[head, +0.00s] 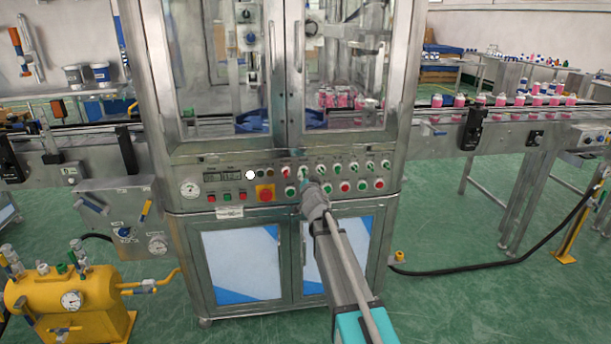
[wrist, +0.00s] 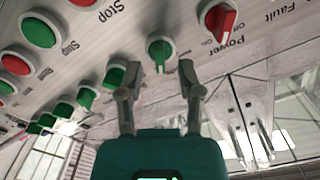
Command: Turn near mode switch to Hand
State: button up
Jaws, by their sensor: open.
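A green rotary switch (wrist: 160,50) with a pale ring sits on the machine's control panel (head: 222,178). In the wrist view it stands just beyond and between the two fingertips of my gripper (wrist: 160,72). The fingers are spread apart and nothing is held; I cannot tell whether they touch the knob. I can read no Hand marking by this switch. In the head view my gripper (head: 312,190) is at the middle of the panel, and it hides part of the switch row.
Beside the green switch is a red switch (wrist: 220,20) labelled Power. Several more green switches and push buttons crowd the panel, including a red button (wrist: 82,3) near a Stop label. An emergency stop (head: 265,193) on yellow is left of my gripper. Glass doors (head: 345,80) stand above.

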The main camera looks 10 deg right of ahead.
jog(key=shift+w, duration=1.2)
grip_shut()
